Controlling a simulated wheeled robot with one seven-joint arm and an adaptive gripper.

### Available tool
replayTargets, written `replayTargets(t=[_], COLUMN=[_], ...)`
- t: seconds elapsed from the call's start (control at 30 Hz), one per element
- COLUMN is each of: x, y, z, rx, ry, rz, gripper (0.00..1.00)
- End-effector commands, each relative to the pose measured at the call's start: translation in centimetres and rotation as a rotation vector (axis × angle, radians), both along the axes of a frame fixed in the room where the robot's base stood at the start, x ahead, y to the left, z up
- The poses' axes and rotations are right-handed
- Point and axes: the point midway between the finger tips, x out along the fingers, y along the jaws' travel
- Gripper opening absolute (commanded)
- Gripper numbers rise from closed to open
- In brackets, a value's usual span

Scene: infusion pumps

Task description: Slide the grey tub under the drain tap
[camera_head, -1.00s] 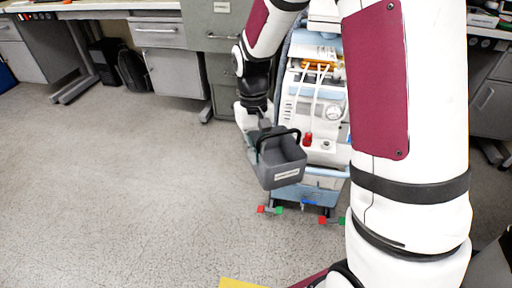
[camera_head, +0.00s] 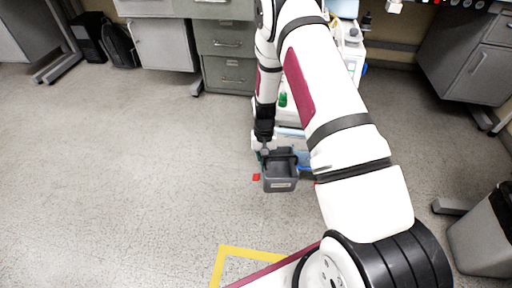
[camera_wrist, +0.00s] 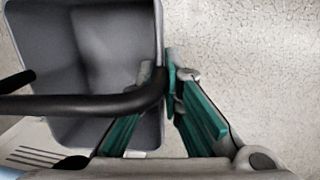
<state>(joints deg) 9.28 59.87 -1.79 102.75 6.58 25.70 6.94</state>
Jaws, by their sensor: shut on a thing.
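The grey tub (camera_head: 279,181), with a black handle and a pale label, is upright low in front of the machine on wheels (camera_head: 291,117). My gripper (camera_head: 265,146) is shut on the tub's side wall. In the wrist view the gripper (camera_wrist: 168,88) has one finger inside the tub (camera_wrist: 100,45) and one outside, with the black handle (camera_wrist: 85,104) crossing beside them. I cannot tell whether the tub touches the floor. A small blue part (camera_head: 305,168) shows just right of the tub. I cannot tell if it is the drain tap. My arm hides much of the machine.
A red-tipped wheel foot (camera_head: 256,177) is close to the tub's left side. Grey drawers (camera_head: 226,58) stand behind, and a grey bin (camera_head: 484,235) stands at the right. A yellow floor marking (camera_head: 248,250) is in front. The floor to the left is clear.

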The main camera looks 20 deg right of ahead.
Motion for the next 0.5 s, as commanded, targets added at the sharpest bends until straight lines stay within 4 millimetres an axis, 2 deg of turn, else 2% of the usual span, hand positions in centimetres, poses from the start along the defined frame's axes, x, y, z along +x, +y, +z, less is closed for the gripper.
replayTargets(t=[0.03, 0.3, 0.5], x=[-0.5, -3.2, -5.9], y=[-0.7, -3.7, -5.2], z=[-2.7, -14.0, -20.7], rx=[-0.002, -0.016, -0.024], ry=[0.007, 0.009, 0.007], rz=[-0.022, -0.13, -0.191], gripper=[0.0, 0.0, 0.0])
